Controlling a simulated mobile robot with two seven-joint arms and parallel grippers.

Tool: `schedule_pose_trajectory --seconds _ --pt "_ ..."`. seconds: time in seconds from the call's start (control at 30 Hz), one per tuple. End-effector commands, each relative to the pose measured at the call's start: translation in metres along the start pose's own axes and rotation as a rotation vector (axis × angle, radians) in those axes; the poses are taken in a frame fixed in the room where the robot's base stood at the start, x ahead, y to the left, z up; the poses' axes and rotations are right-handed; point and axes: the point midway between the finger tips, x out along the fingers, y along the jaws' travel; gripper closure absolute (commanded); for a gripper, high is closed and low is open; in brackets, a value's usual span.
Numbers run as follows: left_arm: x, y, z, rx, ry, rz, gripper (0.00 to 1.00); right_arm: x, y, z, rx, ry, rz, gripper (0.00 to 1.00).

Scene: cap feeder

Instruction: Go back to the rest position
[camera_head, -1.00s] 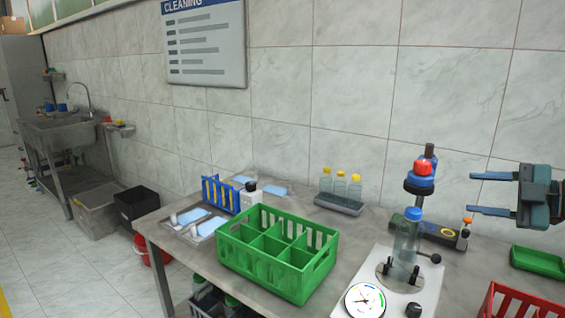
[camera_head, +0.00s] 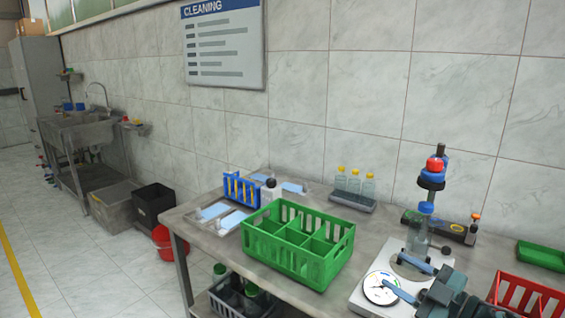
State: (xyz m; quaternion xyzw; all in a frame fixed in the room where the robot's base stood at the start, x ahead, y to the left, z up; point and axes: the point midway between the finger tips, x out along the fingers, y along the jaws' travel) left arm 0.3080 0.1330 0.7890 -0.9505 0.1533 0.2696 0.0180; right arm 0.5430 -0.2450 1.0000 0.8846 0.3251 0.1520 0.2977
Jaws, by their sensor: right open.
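My right gripper (camera_head: 406,277) is at the lower right in the head view. Its two blue fingers are spread apart with nothing between them, and they point left over the white base of the capping device (camera_head: 370,302). A clear bottle with a blue cap (camera_head: 418,232) stands upright on that device, just behind the fingers. In the picture one finger overlaps the area near the bottle's foot; I cannot tell whether it touches. My left gripper is not in view.
A green divided crate (camera_head: 297,258) stands mid-table. Several yellow-capped bottles (camera_head: 354,184) stand in a grey tray behind it. A blue rack (camera_head: 240,188) is at the left, a red crate (camera_head: 530,297) at the right. A lower crate (camera_head: 238,300) with bottles sits below the table.

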Motion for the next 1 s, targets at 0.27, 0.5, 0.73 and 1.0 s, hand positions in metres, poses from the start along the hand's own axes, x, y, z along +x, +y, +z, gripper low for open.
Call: schedule_pose_trajectory --seconds 0.27,0.5,0.73,1.0 --pt "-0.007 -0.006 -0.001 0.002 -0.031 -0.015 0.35 -0.042 -0.173 0.022 0.452 -0.340 0.216 0.51" --pt "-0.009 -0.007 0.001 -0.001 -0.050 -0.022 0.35 -0.106 -0.279 0.013 0.726 -0.684 0.221 0.51" --pt "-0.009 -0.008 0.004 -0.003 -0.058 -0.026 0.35 -0.126 -0.309 0.006 0.799 -0.784 0.196 0.51" --pt "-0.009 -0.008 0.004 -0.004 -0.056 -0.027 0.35 -0.126 -0.309 0.006 0.797 -0.783 0.195 0.51"
